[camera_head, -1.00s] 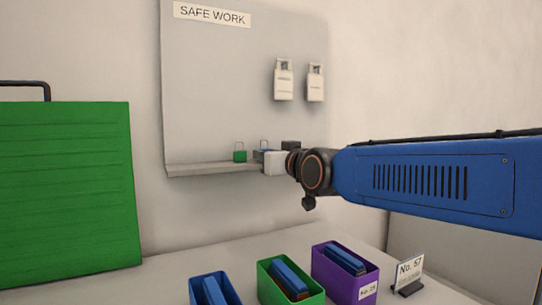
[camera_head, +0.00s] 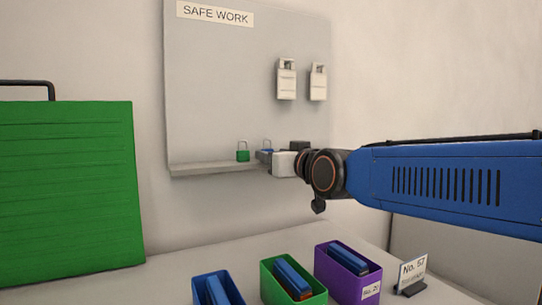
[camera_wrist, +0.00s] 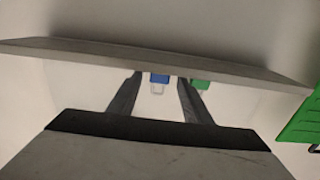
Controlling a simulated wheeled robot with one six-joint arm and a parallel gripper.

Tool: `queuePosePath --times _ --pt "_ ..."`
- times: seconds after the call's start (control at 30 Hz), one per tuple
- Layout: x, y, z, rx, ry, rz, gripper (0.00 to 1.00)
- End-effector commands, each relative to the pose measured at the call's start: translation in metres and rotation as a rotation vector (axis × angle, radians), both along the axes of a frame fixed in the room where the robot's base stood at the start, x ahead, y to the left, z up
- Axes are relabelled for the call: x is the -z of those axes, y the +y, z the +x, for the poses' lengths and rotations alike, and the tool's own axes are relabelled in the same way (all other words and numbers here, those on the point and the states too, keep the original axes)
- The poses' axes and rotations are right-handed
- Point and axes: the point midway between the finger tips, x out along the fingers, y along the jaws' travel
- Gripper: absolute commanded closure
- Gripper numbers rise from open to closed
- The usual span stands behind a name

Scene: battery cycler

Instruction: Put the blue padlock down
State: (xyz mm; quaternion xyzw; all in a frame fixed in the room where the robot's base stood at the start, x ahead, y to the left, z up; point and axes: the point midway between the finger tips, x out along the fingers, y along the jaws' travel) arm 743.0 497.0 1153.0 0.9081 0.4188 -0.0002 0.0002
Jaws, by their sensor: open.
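The blue padlock (camera_head: 265,153) stands upright on the ledge of the SAFE WORK board, its shackle up. In the wrist view, which looks upside down, the blue padlock (camera_wrist: 160,79) shows between the two finger ends, against the ledge (camera_wrist: 215,68). My gripper (camera_head: 270,156) is open at the ledge, its fingers on either side of the padlock; I cannot tell if they touch it. The gripper (camera_wrist: 158,83) partly hides the padlock in the head view.
A green padlock (camera_head: 243,156) stands beside it on the ledge, close to one finger. Two white lockout tags (camera_head: 286,80) hang above. Blue, green (camera_head: 318,298) and purple bins (camera_head: 338,282) and a No. 57 sign (camera_head: 412,271) stand on the counter. A green case (camera_head: 65,195) is at left.

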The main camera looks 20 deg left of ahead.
Motion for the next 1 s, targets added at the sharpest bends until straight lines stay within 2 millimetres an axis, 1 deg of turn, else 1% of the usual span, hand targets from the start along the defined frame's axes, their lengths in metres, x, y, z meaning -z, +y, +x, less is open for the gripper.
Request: queuePosePath --times 0.1,0.3,0.5,0.7,1.0 --pt "-0.001 -0.017 -0.014 0.0 -0.001 0.002 0.55" --pt "-0.001 -0.042 -0.036 0.0 -0.001 0.002 0.55" --pt "0.0 -0.062 -0.054 0.0 -0.001 0.001 0.55" --pt "0.0 -0.073 -0.062 0.0 0.001 0.0 0.55" --pt "0.0 -0.074 -0.064 0.0 0.0 0.0 0.55"
